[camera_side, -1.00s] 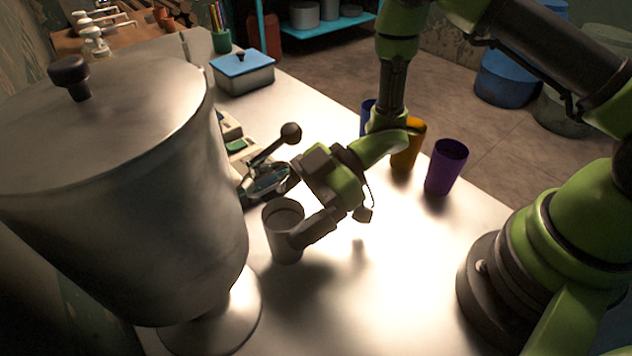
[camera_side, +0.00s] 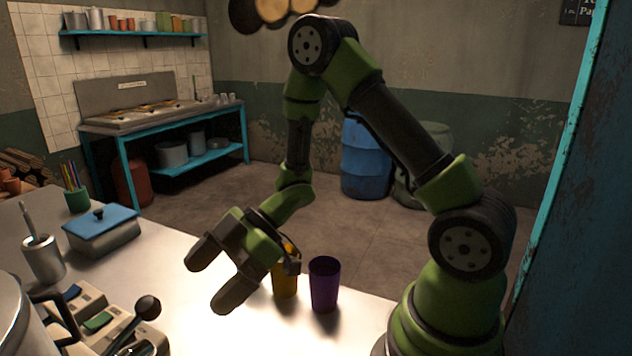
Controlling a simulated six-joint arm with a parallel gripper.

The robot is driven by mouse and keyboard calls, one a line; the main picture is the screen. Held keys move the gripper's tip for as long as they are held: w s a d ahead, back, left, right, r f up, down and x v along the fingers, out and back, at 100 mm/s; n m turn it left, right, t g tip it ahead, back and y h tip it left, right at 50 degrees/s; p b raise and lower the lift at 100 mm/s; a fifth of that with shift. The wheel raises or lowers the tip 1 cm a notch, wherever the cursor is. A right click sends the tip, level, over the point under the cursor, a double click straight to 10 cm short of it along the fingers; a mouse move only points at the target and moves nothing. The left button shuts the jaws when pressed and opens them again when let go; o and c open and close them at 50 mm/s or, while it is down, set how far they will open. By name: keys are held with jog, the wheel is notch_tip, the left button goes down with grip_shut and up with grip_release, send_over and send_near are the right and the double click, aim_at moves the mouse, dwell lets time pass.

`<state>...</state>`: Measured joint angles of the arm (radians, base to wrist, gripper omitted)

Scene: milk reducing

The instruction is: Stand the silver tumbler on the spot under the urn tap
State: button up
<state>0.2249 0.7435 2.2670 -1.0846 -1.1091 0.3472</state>
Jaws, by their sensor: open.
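My gripper (camera_side: 204,287) is open above the white table, with its two dark fingers apart and nothing visible between them. Only a curved silver edge of the urn (camera_side: 10,325) shows at the lower left corner. I cannot make out its tap or the spot under it. The silver tumbler that stood by my gripper in the earlier frame is not visible now; that part of the table lies below the picture.
A purple cup (camera_side: 324,284) and an orange cup (camera_side: 285,280) stand right of my gripper. A lever with a dark knob (camera_side: 147,308), a blue-lidded box (camera_side: 101,231) and a metal pot with a stick (camera_side: 42,258) stand left.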

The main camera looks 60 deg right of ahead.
jog(key=d+r+m+t+h, duration=0.5)
jog(key=d+r+m+h, duration=0.45)
jog(key=r, duration=0.35)
jog(key=s+a+r+m+g, duration=0.1)
jog(key=s+a+m, duration=0.1)
jog(key=s, duration=0.3)
jog(key=s+a+r+m+g+y, duration=0.1)
jog(key=s+r+m, duration=0.1)
jog(key=s, duration=0.3)
jog(key=s+a+r+m+g, duration=0.1)
jog(key=s+a+m, duration=0.1)
jog(key=s+m, duration=0.2)
jog(key=shift+s+a+r+y, duration=0.3)
jog(key=shift+s+r+y, duration=0.1)
jog(key=shift+s, duration=0.6)
